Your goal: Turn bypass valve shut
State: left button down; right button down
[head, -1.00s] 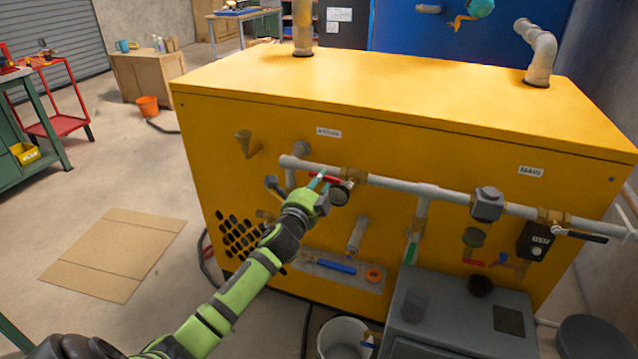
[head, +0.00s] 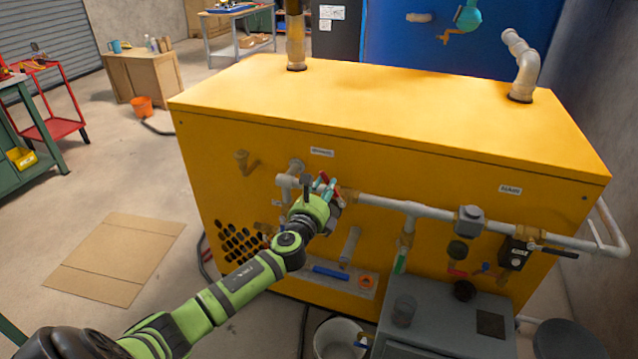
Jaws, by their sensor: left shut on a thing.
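The bypass valve's red handle (head: 324,179) is on the grey pipe near the upper middle of the yellow tank's front, below a small white label (head: 321,152). My left gripper (head: 323,187) is shut on the red handle, its teal fingertips on either side of it. The handle stands steeply, across the line of the pipe. My gripper and wrist hide most of the valve body; a brass part (head: 350,195) shows to the right. My right gripper is not in view.
The grey pipe (head: 385,204) runs right to a main valve with a black lever (head: 560,252). A grey box (head: 445,310) and a white bucket (head: 338,338) stand below. Cardboard (head: 115,258) lies on the open floor at left.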

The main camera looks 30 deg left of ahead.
pick_arm(q)
jog(key=shift+w+d+r+m+p, duration=0.15)
jog(key=shift+d+r+m+p, duration=0.15)
jog(key=shift+d+m+p, duration=0.6)
jog(key=shift+w+d+r+m+p, duration=0.25)
jog(key=shift+m+p, duration=0.35)
jog(key=shift+m, duration=0.7)
jog(key=shift+w+d+r+m+p, duration=0.1)
jog(key=shift+d+r+m+p, duration=0.2)
jog(key=shift+d+m+p, duration=0.6)
jog(key=shift+a+m, duration=0.2)
jog(key=shift+m, duration=0.1)
jog(key=c, duration=1)
grip_release()
jog(key=shift+f, duration=0.1)
jog(key=shift+s, duration=0.1)
jog(key=v, duration=1.2)
